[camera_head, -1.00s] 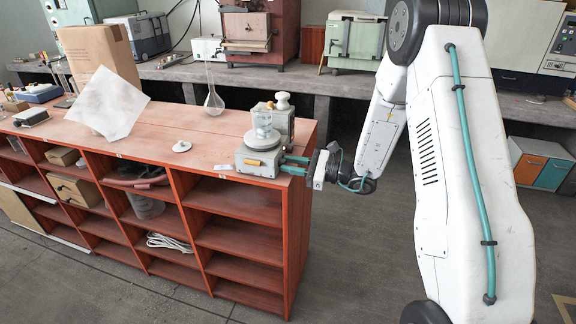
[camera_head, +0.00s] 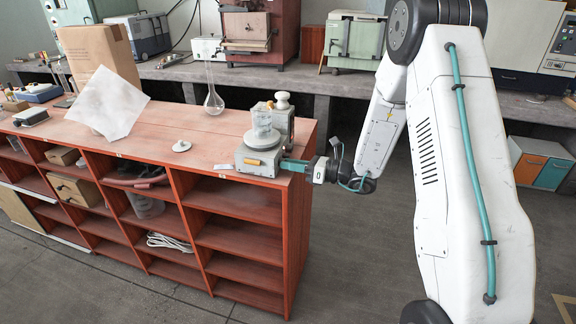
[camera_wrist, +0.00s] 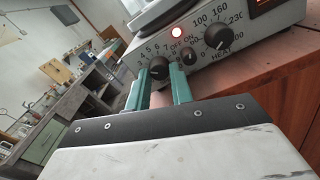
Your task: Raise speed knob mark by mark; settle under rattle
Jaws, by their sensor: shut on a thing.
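The stirring hotplate (camera_head: 262,166) is a grey box with a round pale plate on the bench's right end. In the head view my gripper (camera_head: 284,165) reaches the box from the right; the knob is hidden there. I cannot read the exact mark it points at.
A round-bottomed flask (camera_head: 213,100), a white lid-like disc (camera_head: 181,146) and a cardboard box (camera_head: 100,52) stand on the red bench (camera_head: 215,137).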

